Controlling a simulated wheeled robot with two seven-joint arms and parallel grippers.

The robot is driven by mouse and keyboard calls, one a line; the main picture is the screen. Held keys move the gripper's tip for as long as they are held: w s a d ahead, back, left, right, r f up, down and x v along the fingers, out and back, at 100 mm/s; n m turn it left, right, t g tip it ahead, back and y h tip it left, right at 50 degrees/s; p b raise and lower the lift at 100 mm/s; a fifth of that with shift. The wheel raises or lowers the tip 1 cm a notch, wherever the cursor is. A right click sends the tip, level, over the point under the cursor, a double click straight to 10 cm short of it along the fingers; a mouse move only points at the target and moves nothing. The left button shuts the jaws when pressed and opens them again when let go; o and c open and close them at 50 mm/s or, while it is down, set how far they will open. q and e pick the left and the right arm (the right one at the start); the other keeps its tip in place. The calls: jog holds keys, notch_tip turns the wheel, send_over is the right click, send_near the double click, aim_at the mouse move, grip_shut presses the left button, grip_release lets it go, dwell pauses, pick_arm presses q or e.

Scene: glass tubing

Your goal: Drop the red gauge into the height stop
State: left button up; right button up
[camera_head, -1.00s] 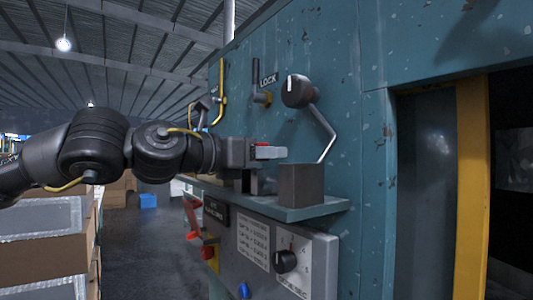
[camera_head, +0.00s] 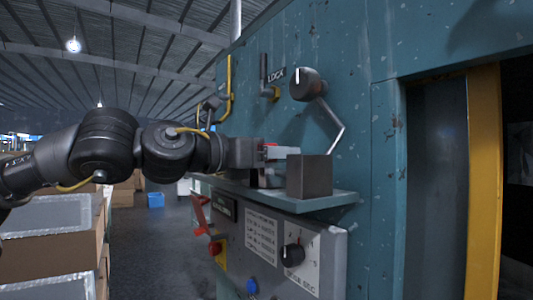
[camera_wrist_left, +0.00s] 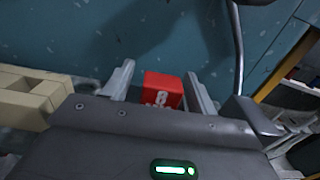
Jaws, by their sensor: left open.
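The red gauge (camera_wrist_left: 162,89), a small red block with a pale mark, sits between the two fingers of my left gripper (camera_wrist_left: 160,85) in the left wrist view. The fingers stand apart, with a gap visible on its right side. In the head view my left gripper (camera_head: 282,152) reaches in from the left just above a shelf, and a bit of red shows at its fingers. A dark grey block (camera_head: 310,176) stands on the shelf in front of it. I cannot tell for sure which part is the height stop. My right gripper is not in view.
The teal shelf (camera_head: 320,202) juts from a worn teal wall. A control panel (camera_head: 300,260) hangs below. A beige notched piece (camera_wrist_left: 30,95) lies left in the wrist view.

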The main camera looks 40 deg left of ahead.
pick_arm(q)
jog(key=b+v, duration=0.4)
jog(key=v, duration=0.7)
jog(key=shift+w+d, duration=0.1)
jog(key=shift+w, duration=0.05)
dwell(0.4)
